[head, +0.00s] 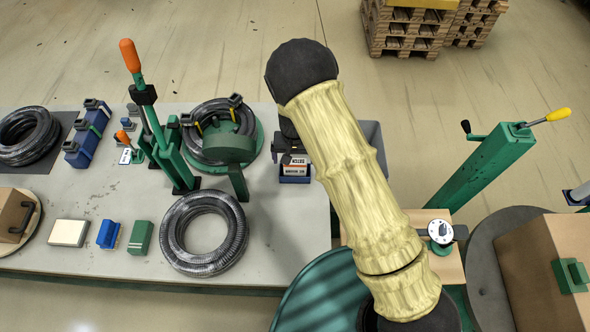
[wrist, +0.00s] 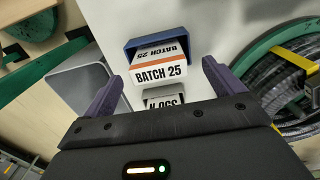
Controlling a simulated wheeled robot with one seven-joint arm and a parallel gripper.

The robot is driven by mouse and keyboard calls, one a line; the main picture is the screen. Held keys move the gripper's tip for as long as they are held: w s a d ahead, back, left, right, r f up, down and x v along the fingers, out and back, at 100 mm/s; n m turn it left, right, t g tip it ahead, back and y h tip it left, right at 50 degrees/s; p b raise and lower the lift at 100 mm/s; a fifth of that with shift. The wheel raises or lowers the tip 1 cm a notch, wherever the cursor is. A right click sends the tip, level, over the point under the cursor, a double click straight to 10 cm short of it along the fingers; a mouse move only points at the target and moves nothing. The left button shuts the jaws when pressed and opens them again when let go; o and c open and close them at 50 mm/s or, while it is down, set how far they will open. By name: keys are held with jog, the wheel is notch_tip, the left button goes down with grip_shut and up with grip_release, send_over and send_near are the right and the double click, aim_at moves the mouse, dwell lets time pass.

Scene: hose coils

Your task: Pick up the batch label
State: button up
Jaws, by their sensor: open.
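The batch label (wrist: 161,69) is white with an orange stripe and the print "BATCH 25". It sits in a blue holder (wrist: 146,40) on the grey table in the wrist view. In the head view the label (head: 296,168) shows at the table's right edge, in its blue holder (head: 295,180), beside my arm. My gripper (wrist: 156,78) is open, with one purple-grey finger to each side of the label and nothing held. I cannot tell how far the fingertips are above it. In the head view my gripper is mostly hidden behind my arm.
A hose coil on a green stand (head: 216,130) is left of the label; it shows right in the wrist view (wrist: 285,85). Another coil (head: 204,233) lies in front. A green lever press (head: 172,150) stands further left. A grey bin (head: 372,140) adjoins the table's right edge.

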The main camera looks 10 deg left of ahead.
aim_at(295, 161)
jog(key=shift+w+d+f+p, duration=0.15)
jog(key=shift+f+p, duration=0.85)
jog(key=shift+f, duration=1.35)
jog(key=c, duration=1.1)
